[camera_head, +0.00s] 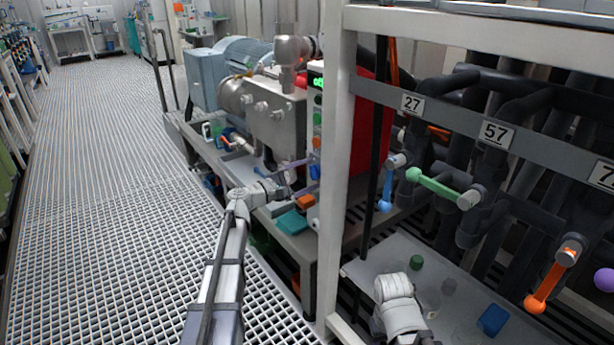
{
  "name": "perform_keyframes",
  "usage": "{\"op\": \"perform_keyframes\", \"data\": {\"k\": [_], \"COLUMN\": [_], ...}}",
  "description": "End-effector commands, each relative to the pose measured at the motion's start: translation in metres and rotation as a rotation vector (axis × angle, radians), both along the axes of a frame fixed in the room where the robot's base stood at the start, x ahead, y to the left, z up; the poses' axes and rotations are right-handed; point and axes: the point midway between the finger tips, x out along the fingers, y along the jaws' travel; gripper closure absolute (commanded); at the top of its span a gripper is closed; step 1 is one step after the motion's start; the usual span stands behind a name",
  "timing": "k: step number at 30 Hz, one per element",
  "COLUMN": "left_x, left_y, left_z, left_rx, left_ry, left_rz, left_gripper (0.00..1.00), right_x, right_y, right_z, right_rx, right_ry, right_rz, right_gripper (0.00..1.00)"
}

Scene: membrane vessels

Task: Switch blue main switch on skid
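The skid's narrow grey control panel (317,118) stands upright beside the white frame post. It has a green lit display at the top and several coloured controls below it. A small blue switch (315,171) sits low on the panel, under an orange one (316,143). My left gripper (300,179) is at the panel's lower part, close to the blue switch. Its two thin fingers are spread apart, with nothing visible held between them. I cannot tell whether a finger touches the switch. My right arm shows at the bottom, but its gripper fingers are not visible.
The white post (334,190) stands just right of the panel. Pipes with a blue lever (387,190), a green lever (434,185) and an orange lever (545,287) fill the right side. A teal block (292,221) lies on the skid ledge. The grating walkway (110,200) at left is clear.

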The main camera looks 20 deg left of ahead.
Motion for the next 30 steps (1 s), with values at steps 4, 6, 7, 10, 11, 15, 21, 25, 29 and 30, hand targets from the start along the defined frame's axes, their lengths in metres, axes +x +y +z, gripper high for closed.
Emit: {"op": "perform_keyframes", "data": {"k": [4, 6, 7, 10, 11, 15, 21, 25, 29, 30], "left_x": [0.000, -0.001, -0.002, -0.010, -0.014, -0.033, -0.054, -0.060, -0.062, -0.062], "left_y": [0.000, 0.000, 0.001, 0.007, 0.010, 0.025, 0.041, 0.047, 0.048, 0.048], "left_z": [0.000, 0.000, 0.000, 0.000, 0.000, 0.000, 0.000, 0.000, 0.000, 0.000], "left_rx": [0.000, 0.001, 0.001, 0.001, 0.000, 0.000, 0.000, 0.000, 0.000, 0.000], "left_ry": [0.000, -0.001, -0.001, -0.001, -0.001, 0.000, 0.000, 0.000, 0.000, 0.000], "left_rz": [-0.001, 0.000, 0.000, 0.001, 0.003, 0.004, 0.001, 0.001, 0.000, 0.000], "left_gripper": [0.12, 0.12, 0.12, 0.12, 0.12, 0.12, 0.12, 0.12, 0.12, 0.12], "right_x": [0.000, 0.000, 0.000, 0.000, 0.000, 0.000, 0.000, 0.000, 0.000, 0.000], "right_y": [0.000, 0.000, 0.000, 0.000, 0.000, 0.000, 0.000, 0.000, 0.000, 0.000], "right_z": [0.000, 0.000, 0.000, 0.000, 0.000, 0.000, 0.000, 0.000, 0.000, 0.000], "right_rx": [0.000, 0.000, 0.000, 0.000, 0.000, 0.000, 0.000, 0.000, 0.000, 0.000], "right_ry": [0.000, 0.000, 0.000, 0.000, 0.000, 0.000, 0.000, 0.000, 0.000, 0.000], "right_rz": [0.000, 0.000, 0.000, 0.000, 0.000, 0.000, 0.000, 0.000, 0.000, 0.000], "right_gripper": [0.50, 0.50, 0.50, 0.50, 0.50, 0.50, 0.50, 0.50, 0.50, 0.50]}}
